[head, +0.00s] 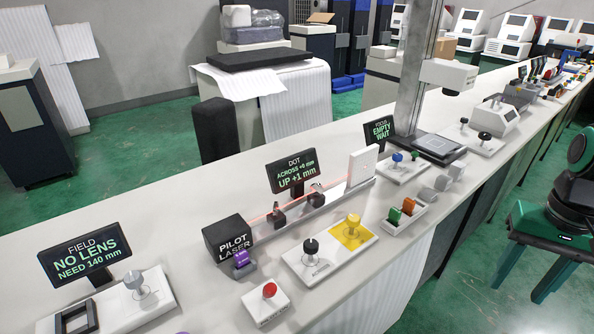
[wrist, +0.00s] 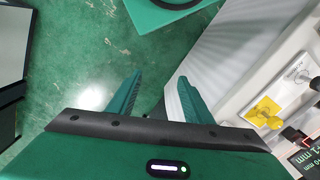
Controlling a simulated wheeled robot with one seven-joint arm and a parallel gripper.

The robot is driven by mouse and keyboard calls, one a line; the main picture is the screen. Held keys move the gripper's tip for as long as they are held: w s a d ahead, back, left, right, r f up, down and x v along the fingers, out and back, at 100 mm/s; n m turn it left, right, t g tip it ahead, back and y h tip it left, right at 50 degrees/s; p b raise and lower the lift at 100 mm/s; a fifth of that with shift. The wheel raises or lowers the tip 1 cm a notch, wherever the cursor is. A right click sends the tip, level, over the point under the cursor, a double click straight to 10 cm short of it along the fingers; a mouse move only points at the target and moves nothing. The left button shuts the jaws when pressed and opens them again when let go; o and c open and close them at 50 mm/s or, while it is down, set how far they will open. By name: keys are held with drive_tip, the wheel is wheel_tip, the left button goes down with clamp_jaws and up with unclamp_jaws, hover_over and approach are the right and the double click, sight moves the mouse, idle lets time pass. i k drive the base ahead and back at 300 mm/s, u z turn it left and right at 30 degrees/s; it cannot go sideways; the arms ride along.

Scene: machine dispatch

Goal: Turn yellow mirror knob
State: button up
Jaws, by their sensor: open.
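The yellow mirror knob (head: 352,226) stands upright on a yellow patch of a white plate on the bench, beside a black knob (head: 311,248). The yellow knob also shows at the right of the wrist view (wrist: 264,113). My gripper (head: 517,292) is at the right of the head view, off the bench front over the green floor, well apart from the knob. In the wrist view its two green fingers (wrist: 160,76) are spread with nothing between them.
A tray with green and orange pieces (head: 404,215) is right of the knob plate. A red button box (head: 270,299) and the pilot laser (head: 228,242) are left. A display (head: 292,170) reads DOT, ACROSS +0 mm, UP +1 mm. Floor before the bench is clear.

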sight(353, 220)
drive_tip(key=z, duration=0.05)
drive_tip(key=k, duration=1.05)
drive_tip(key=z, duration=0.55)
drive_tip(key=i, duration=1.35)
drive_tip(key=u, duration=0.6)
